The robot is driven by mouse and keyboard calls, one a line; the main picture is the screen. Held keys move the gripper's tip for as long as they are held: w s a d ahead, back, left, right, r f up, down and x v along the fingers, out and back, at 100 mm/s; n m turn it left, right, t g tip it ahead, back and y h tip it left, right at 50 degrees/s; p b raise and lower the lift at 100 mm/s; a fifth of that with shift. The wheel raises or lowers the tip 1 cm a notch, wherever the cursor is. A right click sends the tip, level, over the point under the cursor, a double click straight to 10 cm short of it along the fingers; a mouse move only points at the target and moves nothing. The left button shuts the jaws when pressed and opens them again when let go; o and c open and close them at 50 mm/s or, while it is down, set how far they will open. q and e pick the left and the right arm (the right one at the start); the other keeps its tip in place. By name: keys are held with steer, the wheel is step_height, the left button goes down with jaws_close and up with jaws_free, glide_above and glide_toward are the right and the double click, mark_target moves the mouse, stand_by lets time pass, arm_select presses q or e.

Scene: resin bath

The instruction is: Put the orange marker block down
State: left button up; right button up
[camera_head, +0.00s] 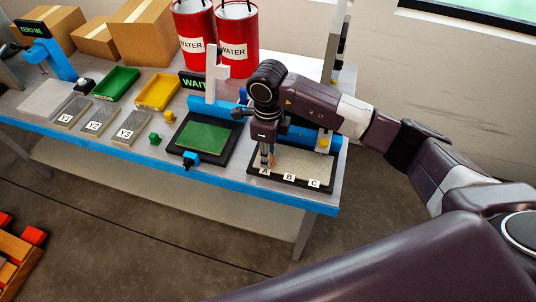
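My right gripper (267,160) points down over the left end of the black-framed tray with a pale bed (298,163), close behind the label A (265,171). A small sliver of orange, the orange marker block (271,158), shows between its fingers, which are closed around it. Most of the block is hidden by the fingers, and I cannot tell whether it touches the bed. Labels B (289,177) and C (314,183) stand along the tray's front edge. My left gripper is not in view.
Left of the tray is a black-framed green panel (205,136) with a blue knob (191,160). A WAIT sign (195,82) and red WATER drums (238,38) stand behind. Green (116,83) and yellow (159,92) trays sit further left. The B and C side of the bed is clear.

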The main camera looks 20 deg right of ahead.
steer(key=shift+o, duration=1.1)
steer(key=shift+r, duration=0.1)
step_height(320, 180, up, 12)
steer(key=b, duration=0.3)
